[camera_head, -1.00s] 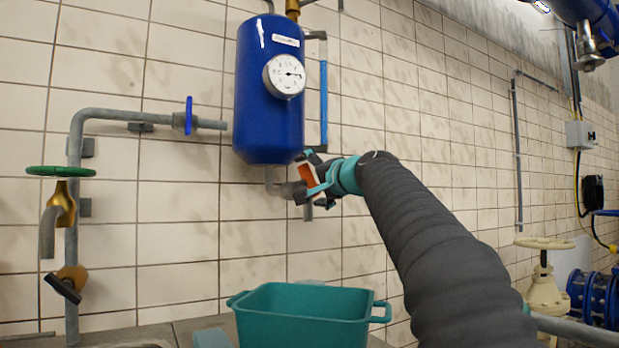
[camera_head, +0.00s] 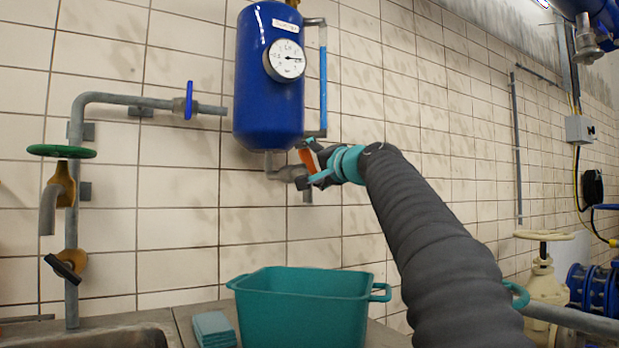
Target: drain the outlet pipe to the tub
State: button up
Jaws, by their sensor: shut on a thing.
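A blue tank (camera_head: 268,85) with a round pressure gauge (camera_head: 286,60) hangs on the tiled wall. A grey outlet pipe (camera_head: 271,166) bends out of its bottom to a small valve and a short downward spout (camera_head: 307,194). My gripper (camera_head: 312,163) is at this valve, shut on its orange lever (camera_head: 306,158), which stands tilted upright; the fingers partly hide the valve body. The teal tub (camera_head: 300,312) stands on the counter below the spout. I see no liquid coming from the spout.
Folded teal cloths (camera_head: 213,329) lie left of the tub, beside a sink (camera_head: 100,338). At the left is a grey pipe with a green-wheel tap (camera_head: 62,152) and a blue-handled valve (camera_head: 188,100). A cream valve (camera_head: 543,280) stands at the right.

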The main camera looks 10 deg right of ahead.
jog(key=y+b, duration=0.1)
jog(key=b, duration=0.2)
jog(key=shift+f+n+t, duration=0.3)
jog(key=shift+r+y+b, duration=0.25)
jog(key=shift+y+b, duration=0.1)
jog(key=shift+y, duration=0.15)
jog(key=o, duration=1)
jog(key=shift+s, duration=0.1)
jog(key=v, duration=1.1)
jog(key=shift+s+d+f, duration=0.2)
jog(key=shift+s+f, duration=0.05)
jog(key=shift+s, duration=0.05)
